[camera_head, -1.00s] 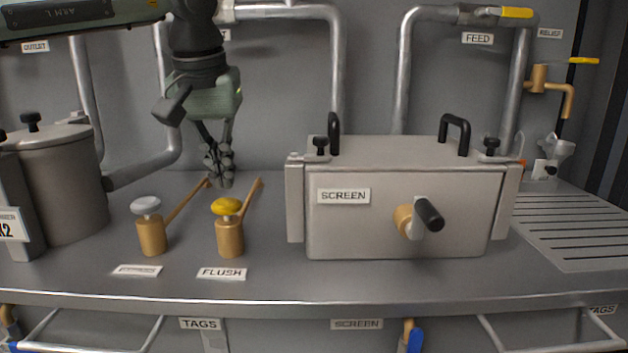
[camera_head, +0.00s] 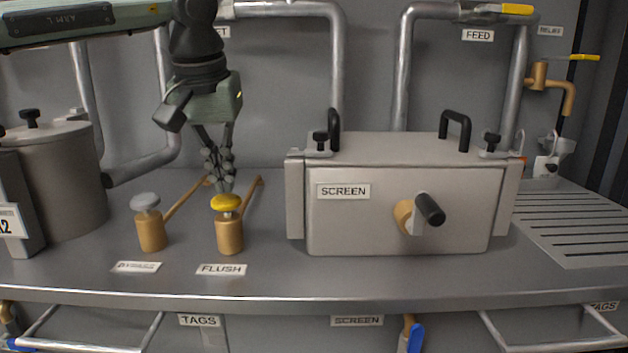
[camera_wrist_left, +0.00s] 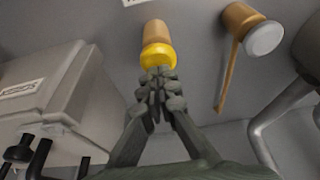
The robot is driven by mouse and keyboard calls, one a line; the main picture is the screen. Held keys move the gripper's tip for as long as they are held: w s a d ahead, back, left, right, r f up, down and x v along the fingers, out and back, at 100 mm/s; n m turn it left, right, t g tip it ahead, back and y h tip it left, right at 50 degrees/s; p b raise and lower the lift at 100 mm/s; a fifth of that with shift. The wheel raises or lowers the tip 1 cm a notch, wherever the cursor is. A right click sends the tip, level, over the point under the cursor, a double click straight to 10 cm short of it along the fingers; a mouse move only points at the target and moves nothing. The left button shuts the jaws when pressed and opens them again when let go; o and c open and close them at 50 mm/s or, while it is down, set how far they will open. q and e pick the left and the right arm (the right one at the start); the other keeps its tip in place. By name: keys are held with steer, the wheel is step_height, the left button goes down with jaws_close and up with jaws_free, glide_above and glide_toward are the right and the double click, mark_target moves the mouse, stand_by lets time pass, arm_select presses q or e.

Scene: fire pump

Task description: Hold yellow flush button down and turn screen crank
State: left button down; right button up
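The yellow flush button (camera_head: 226,202) tops a brass post (camera_head: 230,236) behind the FLUSH label (camera_head: 221,270). My left gripper (camera_head: 224,186) points down at the button with its fingertips together and nothing seen between them. In the left wrist view the fingertips (camera_wrist_left: 160,78) overlap the near edge of the yellow button (camera_wrist_left: 158,55); I cannot tell whether they touch it. The screen box (camera_head: 400,178) stands to the right. My right gripper is not in view.
A white-topped button (camera_head: 145,201) on a brass post stands left of the flush button. A grey canister (camera_head: 62,190) is at far left. A slotted drain area (camera_head: 580,230) lies right of the box. Pipes (camera_head: 403,80) run along the back wall.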

arm_select(q)
steer(key=shift+f, duration=0.3)
